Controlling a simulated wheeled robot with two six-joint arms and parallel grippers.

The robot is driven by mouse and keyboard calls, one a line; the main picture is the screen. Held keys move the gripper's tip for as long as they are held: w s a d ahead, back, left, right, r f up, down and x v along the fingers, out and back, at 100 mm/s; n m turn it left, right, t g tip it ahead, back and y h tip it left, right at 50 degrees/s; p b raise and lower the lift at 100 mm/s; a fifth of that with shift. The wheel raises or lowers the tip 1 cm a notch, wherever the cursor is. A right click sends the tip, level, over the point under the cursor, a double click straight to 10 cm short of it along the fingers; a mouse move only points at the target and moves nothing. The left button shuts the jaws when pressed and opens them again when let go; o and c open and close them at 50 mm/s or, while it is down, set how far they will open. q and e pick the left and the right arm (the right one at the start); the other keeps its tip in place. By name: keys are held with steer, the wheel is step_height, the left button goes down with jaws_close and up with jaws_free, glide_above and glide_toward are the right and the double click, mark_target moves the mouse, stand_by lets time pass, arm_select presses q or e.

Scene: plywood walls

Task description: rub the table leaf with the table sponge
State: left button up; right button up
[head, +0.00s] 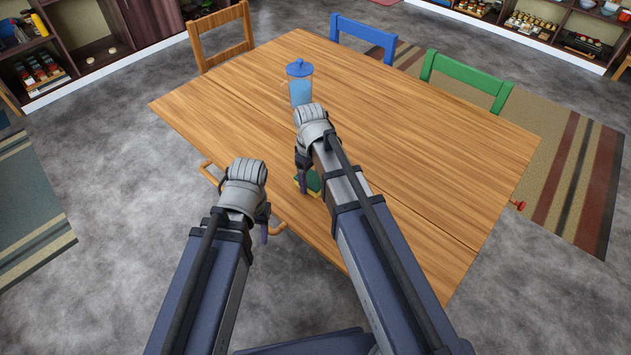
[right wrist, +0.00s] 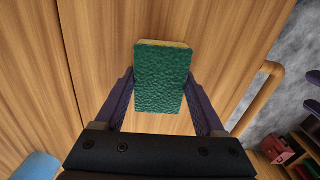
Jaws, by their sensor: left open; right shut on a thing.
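The wooden table leaf (head: 420,140) is the broad top in the head view, with seams running across it; it also fills much of the right wrist view (right wrist: 95,60). The sponge (right wrist: 160,78) has a green scouring face and a yellow edge. My right gripper (right wrist: 163,100) is shut on the sponge, above the wood near the table's near edge. In the head view only a bit of the sponge (head: 312,181) shows below my right gripper (head: 303,178); whether it touches the wood I cannot tell. My left gripper (head: 265,225) is open and empty, off the near left edge.
A blue lidded jar (head: 300,88) stands on the table beyond my right gripper. A wooden chair (head: 221,35), a blue chair (head: 364,37) and a green chair (head: 466,77) stand around the table. The table's right half is clear.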

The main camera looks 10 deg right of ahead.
steer(key=shift+s+f, duration=0.1)
steer(key=shift+f, duration=0.1)
steer(key=shift+c, duration=0.5)
steer(key=shift+s, duration=0.15)
steer(key=shift+c, duration=0.9)
steer(key=shift+s+d+r, duration=0.15)
steer(key=shift+s+d, duration=1.1)
steer(key=shift+s, duration=0.25)
steer(key=shift+s+d, duration=0.6)
steer(key=shift+s, duration=0.25)
steer(key=shift+s+d, duration=0.55)
steer(key=shift+s, duration=0.25)
steer(key=shift+s+d, duration=0.15)
steer(key=shift+s, duration=0.05)
steer(key=shift+s+d, duration=0.55)
steer(key=shift+s, duration=0.2)
steer(key=shift+s+d, duration=0.55)
steer(key=shift+s, duration=0.15)
